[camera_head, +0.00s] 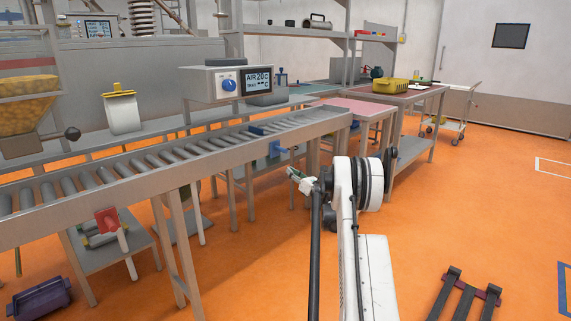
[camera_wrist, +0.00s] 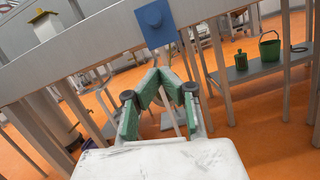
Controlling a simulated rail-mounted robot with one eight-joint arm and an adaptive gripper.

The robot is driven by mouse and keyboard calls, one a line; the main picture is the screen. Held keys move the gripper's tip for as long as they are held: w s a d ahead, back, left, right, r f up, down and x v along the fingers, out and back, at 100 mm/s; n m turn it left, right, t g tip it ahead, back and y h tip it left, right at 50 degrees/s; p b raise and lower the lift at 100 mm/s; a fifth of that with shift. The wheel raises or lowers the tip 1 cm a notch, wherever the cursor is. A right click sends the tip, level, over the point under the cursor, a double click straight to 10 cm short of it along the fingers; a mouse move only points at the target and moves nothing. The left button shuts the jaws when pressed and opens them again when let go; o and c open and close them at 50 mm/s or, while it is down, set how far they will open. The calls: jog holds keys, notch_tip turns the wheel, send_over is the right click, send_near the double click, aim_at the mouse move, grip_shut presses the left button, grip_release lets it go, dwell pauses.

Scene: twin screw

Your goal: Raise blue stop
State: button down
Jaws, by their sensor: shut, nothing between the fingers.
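In the head view my gripper (camera_head: 297,176) is small, in front of the conveyor.
The roller conveyor (camera_head: 150,160) runs across the left, with a control box (camera_head: 228,84) behind it. Tables with a yellow crate (camera_head: 389,86) stand beyond. In the wrist view a green bucket (camera_wrist: 270,51) and green canister (camera_wrist: 241,61) stand on a low shelf. Orange floor at right is mostly clear.

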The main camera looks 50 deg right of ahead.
jog(key=shift+p+v, duration=0.5)
jog(key=shift+v, duration=2.05)
jog(key=shift+a, duration=0.1)
